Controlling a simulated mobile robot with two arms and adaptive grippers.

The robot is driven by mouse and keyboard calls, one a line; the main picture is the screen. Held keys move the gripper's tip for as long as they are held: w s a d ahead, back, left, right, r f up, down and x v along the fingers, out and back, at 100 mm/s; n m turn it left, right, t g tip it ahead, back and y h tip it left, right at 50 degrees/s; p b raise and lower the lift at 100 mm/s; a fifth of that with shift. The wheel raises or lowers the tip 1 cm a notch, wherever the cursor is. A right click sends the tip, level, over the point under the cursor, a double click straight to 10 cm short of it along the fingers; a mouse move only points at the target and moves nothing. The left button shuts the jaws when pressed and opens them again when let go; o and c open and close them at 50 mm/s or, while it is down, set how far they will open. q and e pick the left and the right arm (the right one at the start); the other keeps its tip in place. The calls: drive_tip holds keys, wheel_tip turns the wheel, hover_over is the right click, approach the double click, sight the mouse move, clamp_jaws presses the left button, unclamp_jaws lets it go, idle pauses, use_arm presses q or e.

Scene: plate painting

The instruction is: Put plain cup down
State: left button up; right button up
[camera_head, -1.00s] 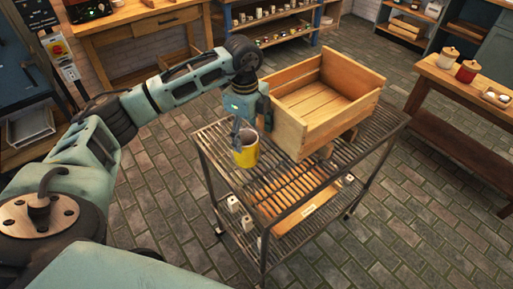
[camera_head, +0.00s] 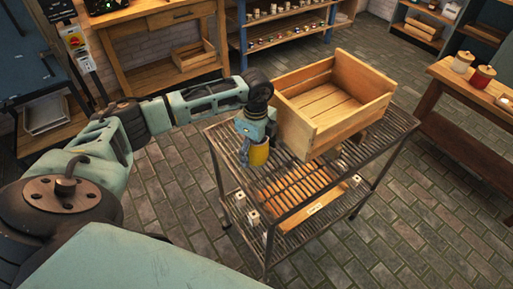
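A yellow cup (camera_head: 258,155) is upright at the left end of the metal rack cart's top shelf (camera_head: 222,134), left of a wooden crate. My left gripper (camera_head: 245,152) is at the cup's left side and rim, with its fingers pointing down. The cup's upper part is partly hidden by the gripper. I cannot tell whether the fingers are closed on the cup or whether its base touches the shelf. My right gripper is not in view.
The open wooden crate (camera_head: 316,136) takes up much of the top shelf, close to the cup. A slatted wooden piece (camera_head: 300,192) and small white items lie on the lower shelf. A table with jars (camera_head: 483,76) stands at right. The paved floor around the cart is open.

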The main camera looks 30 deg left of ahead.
use_arm(q)
drive_tip(key=c, duration=1.5)
